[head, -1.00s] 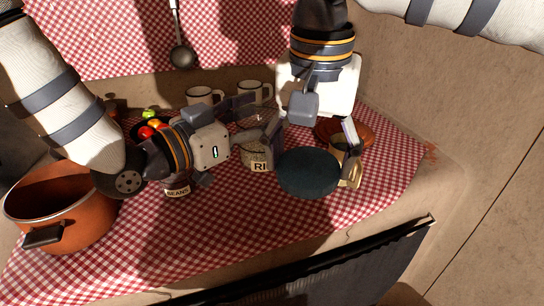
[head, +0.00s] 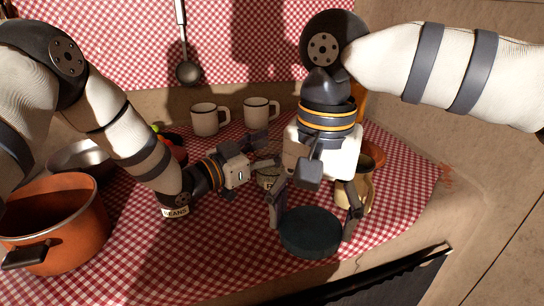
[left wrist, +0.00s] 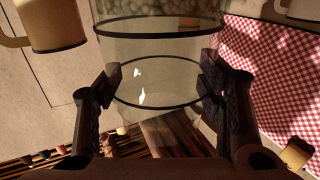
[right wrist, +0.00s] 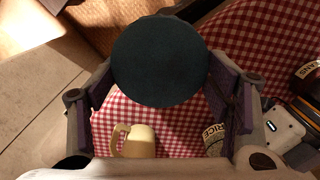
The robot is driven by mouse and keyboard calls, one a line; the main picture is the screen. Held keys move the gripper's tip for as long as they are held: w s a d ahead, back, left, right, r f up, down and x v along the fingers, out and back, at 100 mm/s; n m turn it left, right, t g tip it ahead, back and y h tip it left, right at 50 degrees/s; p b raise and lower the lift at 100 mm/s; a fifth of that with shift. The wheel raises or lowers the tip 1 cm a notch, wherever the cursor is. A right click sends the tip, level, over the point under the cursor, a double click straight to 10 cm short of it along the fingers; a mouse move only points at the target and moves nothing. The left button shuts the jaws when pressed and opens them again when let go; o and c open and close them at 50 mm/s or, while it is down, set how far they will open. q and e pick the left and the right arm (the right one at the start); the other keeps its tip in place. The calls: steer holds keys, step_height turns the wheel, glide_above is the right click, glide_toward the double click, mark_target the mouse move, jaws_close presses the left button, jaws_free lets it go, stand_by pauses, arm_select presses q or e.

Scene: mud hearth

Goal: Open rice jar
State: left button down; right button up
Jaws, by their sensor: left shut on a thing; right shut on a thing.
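The rice jar (head: 268,181) stands on the checked cloth, mostly hidden by my grippers; part of its label shows. It also shows in the right wrist view (right wrist: 214,138). My left gripper (head: 267,163) is shut on the jar from the left side. In the left wrist view its clear glass (left wrist: 155,82) lies between the fingers. My right gripper (head: 313,217) is shut on a round dark teal lid (head: 311,232). In the right wrist view the lid (right wrist: 160,62) sits flat between both fingers, apart from the jar.
A beans jar (head: 175,211) is under my left wrist. An orange pot (head: 55,232) and a metal bowl (head: 80,158) stand at the left. Two white mugs (head: 205,121) (head: 256,112) are at the back. The front cloth is clear.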

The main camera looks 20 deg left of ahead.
arm_select(q)
step_height(320, 180, down, 2)
steer(key=shift+f, duration=0.15)
steer(key=shift+c, duration=2.2)
jaws_free()
